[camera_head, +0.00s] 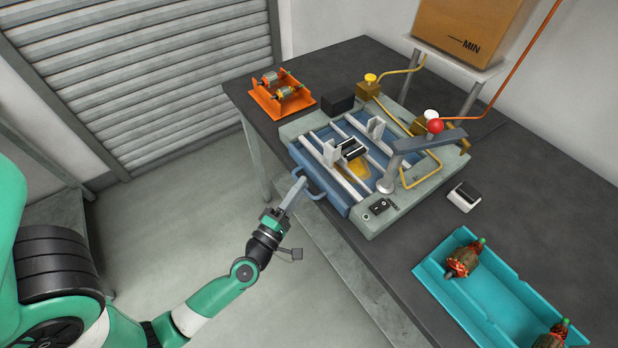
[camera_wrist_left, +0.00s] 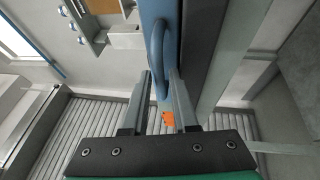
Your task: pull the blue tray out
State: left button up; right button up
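The blue tray (camera_head: 334,188) sits in the grey winding machine (camera_head: 400,212), with its front face and blue loop handle (camera_head: 314,194) toward the table's near edge. The handle also shows in the left wrist view (camera_wrist_left: 156,55). My left gripper (camera_head: 300,183) is at the handle. In the left wrist view its two fingers (camera_wrist_left: 162,85) stand apart, with the lower part of the handle showing between them; I cannot tell whether they touch it. White supports and a dark part (camera_head: 350,149) stand above the tray. My right gripper is not in view.
An orange rack (camera_head: 268,104) with small armatures stands at the table's far left. A turquoise tray (camera_head: 480,305) with copper-wound armatures lies at the right. A small grey and black block (camera_head: 464,197) sits between. Open floor (camera_head: 190,200) lies before the tray's handle.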

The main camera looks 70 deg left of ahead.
pick_arm(q)
jog(key=shift+w+a+r, duration=0.1)
jog(key=shift+w+a, duration=0.3)
jog(key=shift+w, duration=0.15)
jog(key=shift+s, duration=0.1)
jog(key=shift+c, duration=0.3)
grip_shut()
dwell(0.6)
